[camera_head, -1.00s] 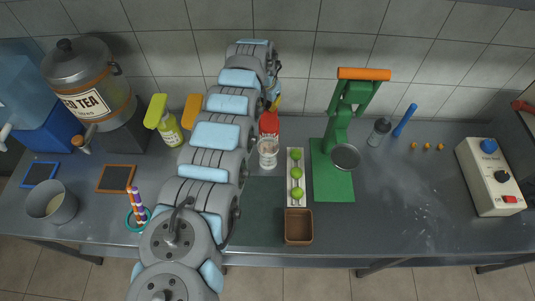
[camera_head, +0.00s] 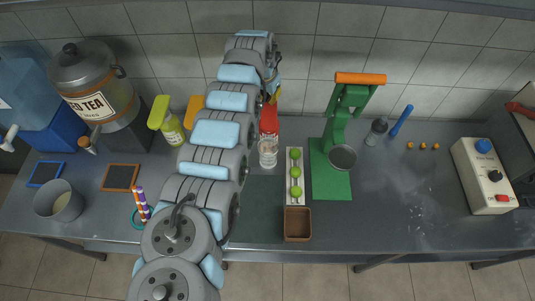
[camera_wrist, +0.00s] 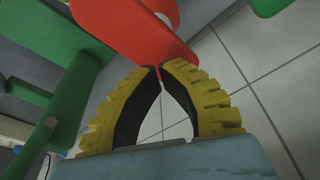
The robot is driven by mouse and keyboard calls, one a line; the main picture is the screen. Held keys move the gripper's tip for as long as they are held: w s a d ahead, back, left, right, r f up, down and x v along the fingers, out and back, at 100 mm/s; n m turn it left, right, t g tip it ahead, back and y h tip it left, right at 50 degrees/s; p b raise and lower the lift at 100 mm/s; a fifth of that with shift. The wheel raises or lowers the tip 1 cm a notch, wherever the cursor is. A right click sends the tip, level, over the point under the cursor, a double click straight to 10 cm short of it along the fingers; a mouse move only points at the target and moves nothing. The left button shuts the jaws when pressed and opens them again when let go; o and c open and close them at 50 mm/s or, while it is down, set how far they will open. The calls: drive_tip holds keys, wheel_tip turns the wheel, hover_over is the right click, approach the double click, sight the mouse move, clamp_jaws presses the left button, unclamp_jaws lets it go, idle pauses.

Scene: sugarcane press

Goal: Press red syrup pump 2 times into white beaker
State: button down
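The red syrup pump (camera_head: 269,119) stands at the back of the counter, partly hidden by my arm in the head view. A clear, whitish beaker (camera_head: 268,153) stands just in front of it, below the red part. My gripper (camera_head: 275,96) is at the top of the pump. In the wrist view, the yellow fingers of my gripper (camera_wrist: 159,68) bow outward and their tips come together. The red pump part (camera_wrist: 140,35) is right at the fingertips. I cannot tell whether they touch it. No object shows between the fingers lower down.
A white tray of green fruit (camera_head: 295,190) and a green press (camera_head: 330,175) stand right of the beaker. Yellow (camera_head: 170,127) and orange (camera_head: 195,108) bottles stand left of my arm. A brown box (camera_head: 298,224) sits at the front.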

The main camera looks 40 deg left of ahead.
sight(269, 107)
drive_tip(key=shift+f, duration=0.5)
idle(0.4)
drive_tip(key=shift+s+b+x, duration=0.25)
drive_tip(key=shift+b+x, duration=0.4)
drive_tip(key=shift+x, duration=0.55)
drive_tip(key=shift+s+b+x, duration=0.25)
drive_tip(key=shift+b+x, duration=0.4)
drive_tip(key=shift+x, duration=0.6)
drive_tip(key=shift+d+f, duration=0.15)
drive_tip(key=shift+w+p+v, duration=0.2)
drive_tip(key=shift+p+v, duration=0.5)
drive_tip(key=shift+v, duration=0.3)
drive_tip(key=shift+w+p+v, duration=0.2)
drive_tip(key=shift+p+v, duration=0.5)
drive_tip(key=shift+v, duration=0.25)
drive_tip(key=shift+w+p+v, duration=0.2)
drive_tip(key=shift+p+v, duration=0.5)
drive_tip(key=shift+v, duration=0.3)
drive_tip(key=w+p+v, duration=0.1)
drive_tip(key=v, duration=0.5)
drive_tip(key=shift+a+p, duration=0.2)
drive_tip(key=shift+p, duration=0.2)
drive_tip(key=shift+w, duration=0.15)
